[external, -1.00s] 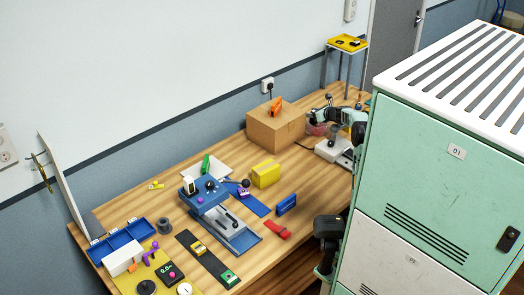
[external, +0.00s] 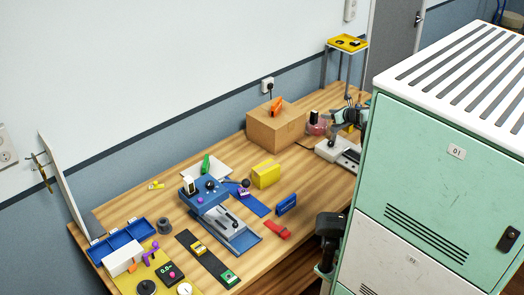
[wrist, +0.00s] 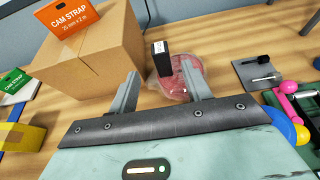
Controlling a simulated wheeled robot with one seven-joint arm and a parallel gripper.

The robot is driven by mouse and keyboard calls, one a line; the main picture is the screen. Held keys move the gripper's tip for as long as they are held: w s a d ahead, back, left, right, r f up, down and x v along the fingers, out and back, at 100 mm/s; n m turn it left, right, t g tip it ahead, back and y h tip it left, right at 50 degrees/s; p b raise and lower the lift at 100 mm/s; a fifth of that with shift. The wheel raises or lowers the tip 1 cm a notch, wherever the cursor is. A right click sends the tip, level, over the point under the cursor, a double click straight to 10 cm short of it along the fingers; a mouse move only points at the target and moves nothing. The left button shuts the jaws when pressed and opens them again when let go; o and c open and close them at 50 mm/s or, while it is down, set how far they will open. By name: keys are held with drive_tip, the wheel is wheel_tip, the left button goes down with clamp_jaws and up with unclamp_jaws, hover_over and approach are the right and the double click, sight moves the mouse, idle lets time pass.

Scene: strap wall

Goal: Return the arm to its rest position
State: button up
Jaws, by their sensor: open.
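My gripper (wrist: 158,88) is open in the wrist view, its two grey fingers apart with nothing held between them. Beyond the fingers, a clear bag with pink contents (wrist: 188,75) and a black block-like item (wrist: 161,58) stand on the bench. The bag also shows in the external view (external: 316,124). In the external view my arm (external: 348,118) is folded at the far right end of the bench, partly hidden behind the green cabinet (external: 455,120).
A cardboard box (wrist: 95,50) with an orange cam strap card (wrist: 70,17) stands left of the fingers. A yellow block (external: 265,174), blue clamp device (external: 205,190) and blue bins (external: 122,240) occupy the bench. A yellow tray stand (external: 347,43) rises behind.

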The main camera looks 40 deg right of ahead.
idle(0.3)
